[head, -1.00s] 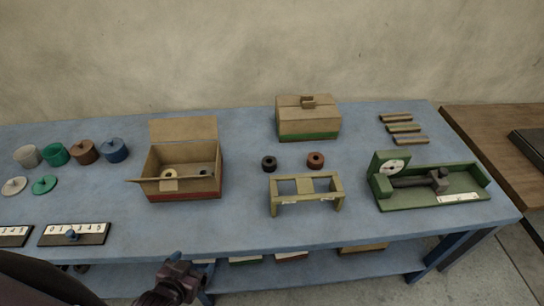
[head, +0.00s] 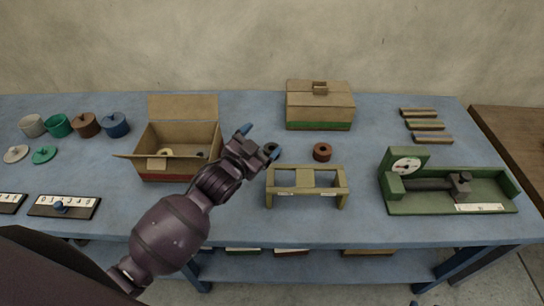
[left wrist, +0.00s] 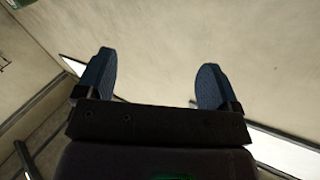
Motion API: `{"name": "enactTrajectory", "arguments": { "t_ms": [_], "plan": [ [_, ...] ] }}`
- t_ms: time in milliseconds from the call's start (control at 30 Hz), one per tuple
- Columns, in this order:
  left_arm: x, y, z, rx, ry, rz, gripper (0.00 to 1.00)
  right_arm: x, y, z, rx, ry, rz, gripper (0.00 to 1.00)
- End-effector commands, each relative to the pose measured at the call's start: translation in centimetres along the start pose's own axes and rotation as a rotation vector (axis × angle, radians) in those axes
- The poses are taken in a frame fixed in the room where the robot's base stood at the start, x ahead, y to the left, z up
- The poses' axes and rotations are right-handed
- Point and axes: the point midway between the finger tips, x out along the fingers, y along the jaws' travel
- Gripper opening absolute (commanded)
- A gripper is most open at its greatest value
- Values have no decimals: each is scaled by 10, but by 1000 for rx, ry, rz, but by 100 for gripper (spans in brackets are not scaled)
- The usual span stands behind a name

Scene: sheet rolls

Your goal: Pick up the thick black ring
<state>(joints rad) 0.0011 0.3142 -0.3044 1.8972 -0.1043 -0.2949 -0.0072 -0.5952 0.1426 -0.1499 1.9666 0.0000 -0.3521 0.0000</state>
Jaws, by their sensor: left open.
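The thick black ring (head: 270,147) is on the blue table, behind the left part of the small tan stand and left of the brown ring (head: 322,152). In the head view my left gripper (head: 259,141) overlaps it, and one blue fingertip covers part of it. My left gripper is open, with a wide gap between its fingers. In the left wrist view (left wrist: 152,82) nothing lies between the fingers; only bare walls show beyond. I cannot tell how high the gripper is above the ring. My right gripper is not in view.
The open cardboard box (head: 168,177) stands just left of my left gripper. The tan stand (head: 305,190) is in front of the rings. A closed box (head: 319,112) stands behind them. A green gauge fixture (head: 447,203) is at the right.

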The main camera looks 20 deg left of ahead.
Motion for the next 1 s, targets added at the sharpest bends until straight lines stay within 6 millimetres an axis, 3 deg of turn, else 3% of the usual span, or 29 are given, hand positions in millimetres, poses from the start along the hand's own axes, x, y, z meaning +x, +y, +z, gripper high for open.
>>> {"name": "enactTrajectory", "arguments": {
  "t_ms": [33,200,400,600,800,1000],
  "plan": [
    [16,1,-11,53,49,11,87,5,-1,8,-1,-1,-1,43],
    [58,6,-61,243,217,38,87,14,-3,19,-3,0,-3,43],
    [94,20,-116,509,428,64,87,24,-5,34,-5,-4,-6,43],
    [118,42,-158,818,653,91,87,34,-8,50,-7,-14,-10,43],
    [134,69,-180,1179,891,137,87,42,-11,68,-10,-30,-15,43],
    [148,95,-168,1613,1138,243,87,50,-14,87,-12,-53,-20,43]
  ]
}}
